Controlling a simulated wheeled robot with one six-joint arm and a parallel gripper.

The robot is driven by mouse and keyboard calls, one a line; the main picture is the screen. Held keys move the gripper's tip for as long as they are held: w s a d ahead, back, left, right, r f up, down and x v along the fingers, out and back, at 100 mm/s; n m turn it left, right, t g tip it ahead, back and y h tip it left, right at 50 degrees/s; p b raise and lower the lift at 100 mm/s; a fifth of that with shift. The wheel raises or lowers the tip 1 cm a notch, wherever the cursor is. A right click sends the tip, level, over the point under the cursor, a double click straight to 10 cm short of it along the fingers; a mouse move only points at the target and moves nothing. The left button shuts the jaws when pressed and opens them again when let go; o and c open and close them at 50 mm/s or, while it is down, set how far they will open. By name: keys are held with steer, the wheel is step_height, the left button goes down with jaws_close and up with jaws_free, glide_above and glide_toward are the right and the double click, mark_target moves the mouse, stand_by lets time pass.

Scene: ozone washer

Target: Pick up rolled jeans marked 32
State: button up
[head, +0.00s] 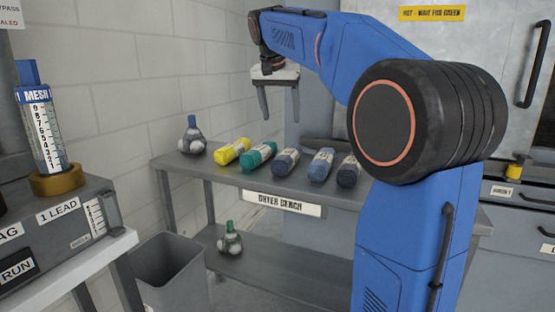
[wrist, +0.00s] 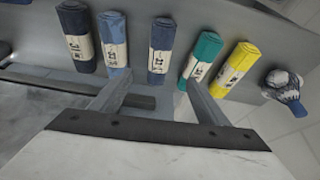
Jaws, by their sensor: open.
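Several rolled garments with pale printed bands lie in a row on the bench. They are a yellow roll (head: 231,151), a teal roll (head: 259,155), a slate-blue roll (head: 286,161), a mid-blue roll (head: 321,165) and a dark navy roll (head: 349,171), partly hidden by my arm. The band numbers are too small to read, so I cannot tell which is marked 32. My gripper (head: 281,117) is open and empty above the bench, apart from the rolls. In the wrist view, the slate-blue roll (wrist: 161,50) shows beyond the gap between my fingers (wrist: 158,82).
The grey dryer bench (head: 225,175) stands by a white block wall. A netted bundle (head: 192,136) sits at its left end, another (head: 230,240) on the lower shelf. A grey bin (head: 172,272) and a cart with a mesh-labelled cylinder (head: 42,135) stand at the left.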

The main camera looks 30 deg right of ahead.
glide_toward(287, 152)
steer(key=x, duration=0.5)
steer(key=shift+s+a+f, duration=0.15)
steer(key=shift+a, duration=0.1)
steer(key=shift+x, duration=2.65)
steer(key=shift+d, duration=0.15)
steer(key=c, duration=1.4)
